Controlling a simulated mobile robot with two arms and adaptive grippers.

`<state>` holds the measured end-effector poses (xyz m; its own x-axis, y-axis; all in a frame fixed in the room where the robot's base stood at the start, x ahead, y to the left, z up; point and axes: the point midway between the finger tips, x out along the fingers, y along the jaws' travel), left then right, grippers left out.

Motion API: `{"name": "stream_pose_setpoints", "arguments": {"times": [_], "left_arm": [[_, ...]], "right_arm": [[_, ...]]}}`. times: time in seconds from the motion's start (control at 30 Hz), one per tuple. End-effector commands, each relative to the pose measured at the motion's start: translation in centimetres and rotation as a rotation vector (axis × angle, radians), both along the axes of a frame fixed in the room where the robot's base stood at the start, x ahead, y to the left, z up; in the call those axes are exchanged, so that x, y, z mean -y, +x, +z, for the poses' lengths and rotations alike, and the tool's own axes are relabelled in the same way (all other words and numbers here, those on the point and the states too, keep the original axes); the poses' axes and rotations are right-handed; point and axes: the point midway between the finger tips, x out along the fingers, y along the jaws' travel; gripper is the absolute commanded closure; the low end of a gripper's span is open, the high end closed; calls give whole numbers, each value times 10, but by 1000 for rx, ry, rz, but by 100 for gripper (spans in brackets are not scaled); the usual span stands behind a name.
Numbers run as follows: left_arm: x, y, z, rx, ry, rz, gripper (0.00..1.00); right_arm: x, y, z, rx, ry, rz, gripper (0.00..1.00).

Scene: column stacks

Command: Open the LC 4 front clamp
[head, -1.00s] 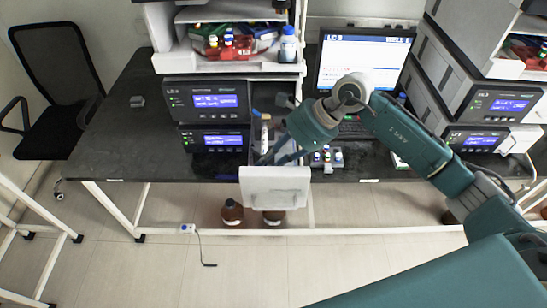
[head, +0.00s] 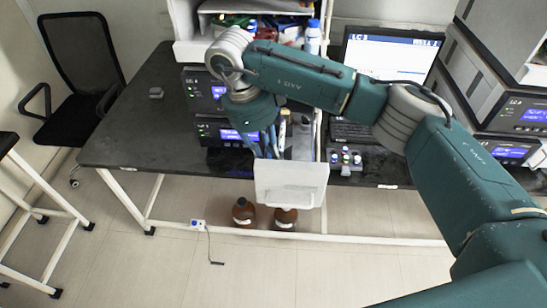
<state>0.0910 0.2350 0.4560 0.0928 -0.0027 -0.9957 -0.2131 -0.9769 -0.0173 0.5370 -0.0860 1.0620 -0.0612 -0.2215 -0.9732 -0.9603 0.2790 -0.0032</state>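My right arm comes in from the right. Its gripper (head: 264,147) points down at the open column compartment of the left stack, just behind the lowered white door (head: 290,184). The fingers are small and partly overlap the parts behind, so I cannot tell whether they are open or shut. Slim upright parts (head: 284,131) show in the compartment beside the fingers. The LC 4 front clamp cannot be told apart there, and the wrist hides part of the compartment. The labels on the left stack's modules (head: 214,131) are too small to read surely. My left gripper is not in view.
A laptop (head: 388,54) stands right of the left stack, with a small rack of vials (head: 345,158) in front. Another instrument stack (head: 507,95) stands at the right. Brown bottles (head: 243,211) stand below the bench (head: 130,139), whose left part is mostly clear.

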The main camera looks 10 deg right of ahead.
Motion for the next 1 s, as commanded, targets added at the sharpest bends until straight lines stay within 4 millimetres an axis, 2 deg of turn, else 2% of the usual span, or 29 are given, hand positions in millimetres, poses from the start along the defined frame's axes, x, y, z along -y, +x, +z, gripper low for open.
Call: {"name": "stream_pose_setpoints", "arguments": {"times": [0.4,0.9,0.93,1.0], "left_arm": [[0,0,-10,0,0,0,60],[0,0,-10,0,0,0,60],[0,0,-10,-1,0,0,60],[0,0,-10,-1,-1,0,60]], "right_arm": [[-9,3,-5,-40,-149,5,100],[-10,2,-7,-49,-163,6,100],[-10,2,-7,-49,-163,6,78],[-9,2,-7,-49,-163,6,66]]}}
